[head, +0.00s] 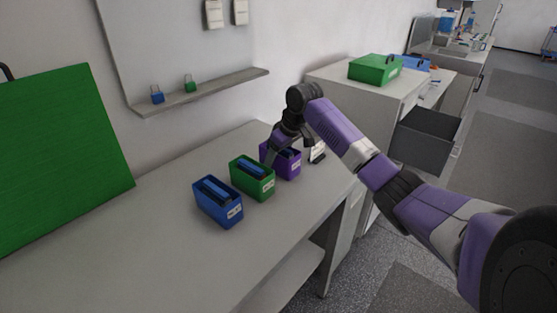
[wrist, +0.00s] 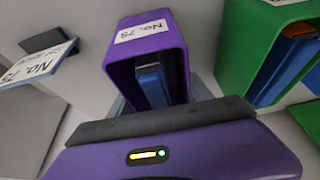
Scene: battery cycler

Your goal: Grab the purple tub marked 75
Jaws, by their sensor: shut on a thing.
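The purple tub (head: 293,167) stands upright on the grey bench at the right end of a row of tubs. It fills the upper middle of the wrist view (wrist: 177,35), with a white label that seems to read No. 75 and a blue block inside. My gripper (head: 271,157) is shut on the purple tub, reaching down at its left side in the head view. The exact contact of the fingers is mostly hidden by the gripper body in the wrist view.
A green tub (head: 252,178) stands close to its left, and a blue tub (head: 218,202) beyond that. A small numbered card (head: 318,152) stands to the right. A wall shelf (head: 205,93) hangs behind. An open drawer (head: 428,137) juts out at right. The front left bench is clear.

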